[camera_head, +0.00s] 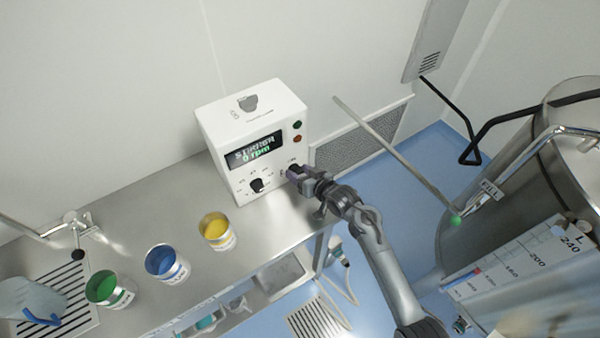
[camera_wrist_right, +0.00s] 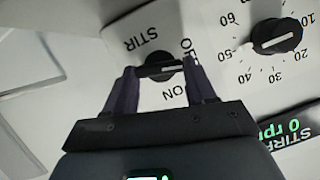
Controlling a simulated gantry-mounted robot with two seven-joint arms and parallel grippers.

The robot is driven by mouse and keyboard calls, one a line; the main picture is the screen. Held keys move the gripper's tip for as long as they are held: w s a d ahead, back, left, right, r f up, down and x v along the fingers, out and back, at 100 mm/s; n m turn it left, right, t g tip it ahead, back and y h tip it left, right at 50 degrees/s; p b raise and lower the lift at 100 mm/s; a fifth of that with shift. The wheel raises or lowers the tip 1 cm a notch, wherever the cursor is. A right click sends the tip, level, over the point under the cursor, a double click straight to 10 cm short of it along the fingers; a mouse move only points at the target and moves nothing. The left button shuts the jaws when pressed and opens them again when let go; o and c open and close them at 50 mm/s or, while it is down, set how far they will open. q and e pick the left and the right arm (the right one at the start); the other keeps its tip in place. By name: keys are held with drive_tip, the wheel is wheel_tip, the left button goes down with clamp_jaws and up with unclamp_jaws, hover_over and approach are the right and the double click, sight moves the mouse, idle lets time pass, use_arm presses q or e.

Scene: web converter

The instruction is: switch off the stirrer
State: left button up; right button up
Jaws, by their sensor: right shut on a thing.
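The stirrer control box (camera_head: 222,118) is white and stands at the back of the steel counter. Its display (camera_head: 256,150) reads "STIRRER 0 rpm". My right gripper (camera_head: 296,173) is at the lower right of its front face. In the right wrist view the gripper (camera_wrist_right: 160,72) is shut on the small black STIR switch knob (camera_wrist_right: 160,66), with a finger on each side. OFF and ON labels are printed beside the knob. A black speed dial (camera_wrist_right: 277,36) with numbers sits next to it, and also shows in the head view (camera_head: 257,185). My left gripper is not in view.
Green (camera_head: 110,290), blue (camera_head: 167,263) and yellow (camera_head: 217,231) pots stand on the counter (camera_head: 150,215) left of the box. A large steel vessel (camera_head: 520,190) with a level scale stands at the right. Blue floor lies between.

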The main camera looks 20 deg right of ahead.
drive_tip(key=shift+a+r+n+h+p, duration=0.1)
drive_tip(key=shift+n+h+p, duration=0.45)
drive_tip(key=shift+n, duration=0.15)
drive_tip(key=shift+a+n, duration=0.1)
drive_tip(key=shift+n, duration=0.3)
drive_tip(key=o, duration=1)
drive_tip(key=shift+o, duration=0.2)
drive_tip(key=v, duration=1.1)
drive_tip(key=shift+p, duration=0.4)
drive_tip(key=shift+a, duration=0.1)
